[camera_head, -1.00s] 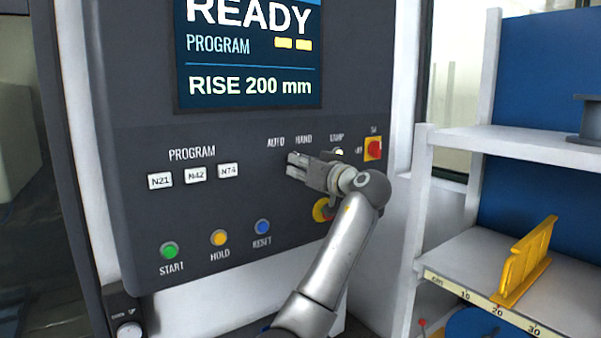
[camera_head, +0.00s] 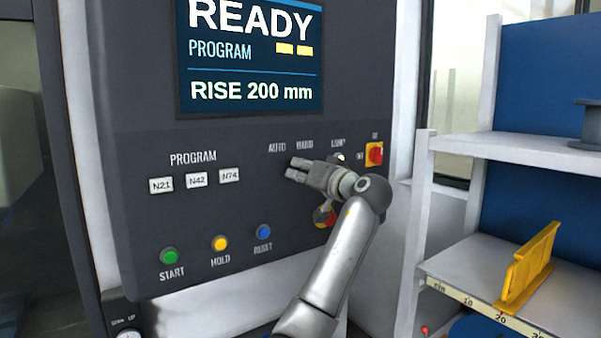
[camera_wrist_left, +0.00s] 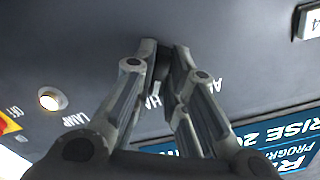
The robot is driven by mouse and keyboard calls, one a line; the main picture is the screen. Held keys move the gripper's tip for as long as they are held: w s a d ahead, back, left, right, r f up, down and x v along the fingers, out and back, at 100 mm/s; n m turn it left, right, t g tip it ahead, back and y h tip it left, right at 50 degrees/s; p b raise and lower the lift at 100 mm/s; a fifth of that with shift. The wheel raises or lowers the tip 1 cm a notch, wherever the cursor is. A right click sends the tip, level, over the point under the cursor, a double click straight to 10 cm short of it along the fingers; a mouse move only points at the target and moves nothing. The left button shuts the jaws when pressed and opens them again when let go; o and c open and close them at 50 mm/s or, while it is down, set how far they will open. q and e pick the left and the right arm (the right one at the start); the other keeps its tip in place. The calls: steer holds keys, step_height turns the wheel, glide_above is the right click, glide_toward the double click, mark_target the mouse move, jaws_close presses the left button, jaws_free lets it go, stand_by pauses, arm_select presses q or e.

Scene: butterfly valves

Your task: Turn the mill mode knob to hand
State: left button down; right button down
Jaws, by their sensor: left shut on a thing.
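The mill mode knob sits on the dark control panel (camera_head: 130,225) under the AUTO and HAND labels (camera_head: 291,146). My left gripper (camera_head: 293,169) reaches it from the lower right, its fingertips shut on the knob and covering it in the head view. In the left wrist view the fingertips (camera_wrist_left: 165,57) are close together against the panel, with a dark bit of the knob (camera_wrist_left: 162,66) between them. The fingers partly cover the labels there, and the knob's pointing direction is hidden. My right gripper is not in view.
Near the gripper are a white lamp (camera_head: 340,158), a red switch on yellow (camera_head: 374,154) and a red-and-yellow button (camera_head: 323,217) partly behind my wrist. START, HOLD and RESET buttons (camera_head: 220,243) lie lower left. Shelves (camera_head: 480,148) stand to the right.

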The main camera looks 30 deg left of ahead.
arm_select(q)
steer(key=c, duration=1.5)
jaws_free()
steer(key=shift+o, duration=0.2)
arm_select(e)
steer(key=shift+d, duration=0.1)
arm_select(q)
steer(key=v, duration=1.2)
steer(key=shift+w, duration=0.1)
